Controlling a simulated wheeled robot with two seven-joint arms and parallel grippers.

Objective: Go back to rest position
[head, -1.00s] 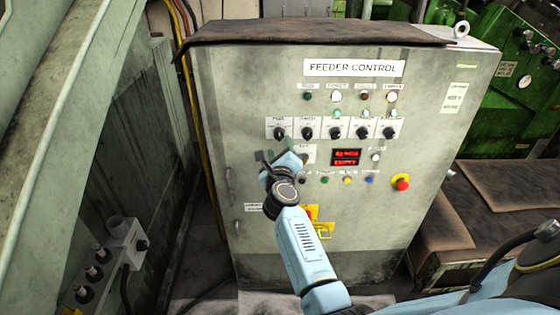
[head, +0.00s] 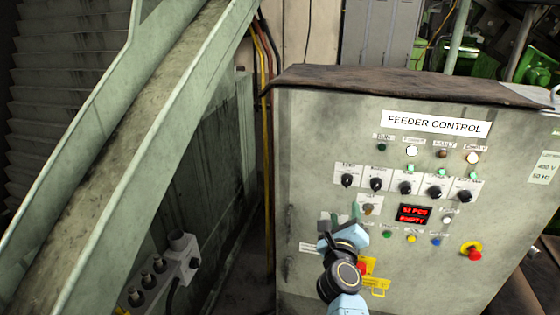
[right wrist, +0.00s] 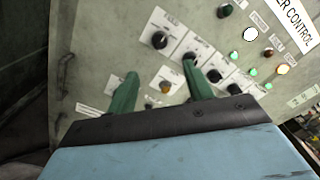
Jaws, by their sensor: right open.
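My right gripper (head: 346,218) is in front of the lower left part of the grey feeder control cabinet (head: 330,125) in the head view. In the right wrist view its two green fingers (right wrist: 160,92) are spread apart with nothing between them. The fingers point toward the panel, below its row of black knobs (right wrist: 190,60). Whether the fingertips touch the panel cannot be told. My left gripper is not in view.
A red display (head: 413,214), small coloured buttons and a red emergency stop (head: 473,252) are on the panel. A sloping grey-green chute (head: 130,140) runs along the left. A small grey switch box (head: 160,275) is at lower left. A dark gap separates chute and cabinet.

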